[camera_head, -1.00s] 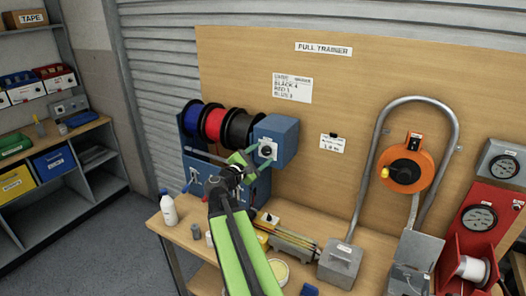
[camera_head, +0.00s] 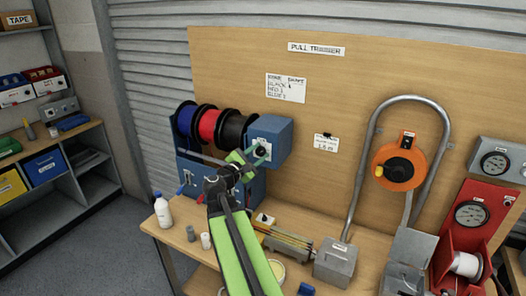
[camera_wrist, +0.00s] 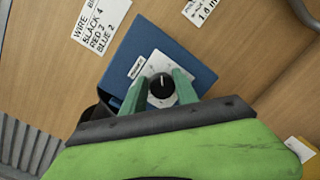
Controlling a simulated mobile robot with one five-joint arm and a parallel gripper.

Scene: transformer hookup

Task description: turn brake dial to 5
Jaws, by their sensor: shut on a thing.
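The brake dial is a small black knob on a white square plate. In the wrist view the brake dial (camera_wrist: 162,90) sits on the face of a blue box (camera_wrist: 178,58), with a white pointer line toward the top. My gripper (camera_wrist: 161,83) has its two green fingers on either side of the knob, shut on it. In the head view my gripper (camera_head: 255,155) reaches the front of the blue box (camera_head: 280,138), beside the wire spools. The fingers partly cover the dial there. The scale marks around the knob are too small to read.
Blue, red and black spools (camera_head: 207,125) stand left of the box. A wire card (camera_head: 286,88) on the board lists black 4, red 3, blue 2. A white bottle (camera_head: 163,212), an orange reel (camera_head: 399,167) and a grey box (camera_head: 335,262) are around the bench.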

